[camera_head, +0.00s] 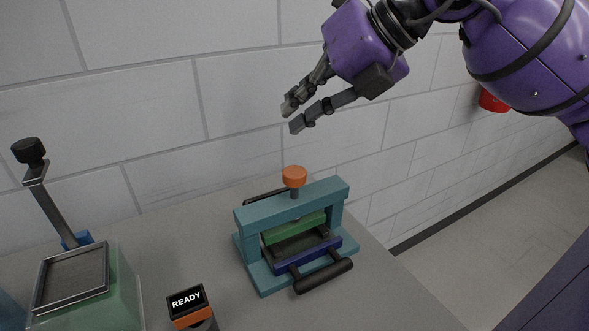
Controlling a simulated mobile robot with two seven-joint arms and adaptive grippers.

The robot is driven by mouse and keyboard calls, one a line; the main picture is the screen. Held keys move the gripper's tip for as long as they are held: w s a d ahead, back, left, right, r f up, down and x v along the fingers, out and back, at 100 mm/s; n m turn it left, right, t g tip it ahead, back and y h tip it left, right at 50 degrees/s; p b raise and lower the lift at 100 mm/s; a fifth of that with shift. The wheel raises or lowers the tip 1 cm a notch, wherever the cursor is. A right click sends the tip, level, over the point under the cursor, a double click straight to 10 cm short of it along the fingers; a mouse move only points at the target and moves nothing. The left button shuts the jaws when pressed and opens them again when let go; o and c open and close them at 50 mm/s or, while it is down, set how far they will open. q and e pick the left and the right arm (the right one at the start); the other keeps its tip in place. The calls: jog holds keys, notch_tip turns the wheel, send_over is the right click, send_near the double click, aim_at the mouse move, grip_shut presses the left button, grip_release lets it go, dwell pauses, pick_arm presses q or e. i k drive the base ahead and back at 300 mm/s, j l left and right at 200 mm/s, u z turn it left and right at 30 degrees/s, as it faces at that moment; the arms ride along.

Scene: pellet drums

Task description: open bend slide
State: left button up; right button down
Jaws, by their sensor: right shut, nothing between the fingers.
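A teal press frame (342,190) stands on the grey table, with an orange knob (294,177) on top and a green block (295,228) under its crossbar. A blue slide (317,259) with a dark top lies low in the frame and shows at its front. A black bar handle (324,277) sits in front of the slide on short rods. I cannot tell how far out the slide is. My right gripper (292,119) is above and behind the press, clear of it, shut and empty. My left gripper is out of view.
A small READY display (187,300) stands left of the press. Further left is a pale green box (119,287) with a dark tray top and a black-knobbed lever (50,199). A block wall (180,105) runs behind the table. A red object (492,101) shows at the right.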

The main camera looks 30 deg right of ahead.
aim_at(285, 256)
jog(key=k+l, duration=0.8)
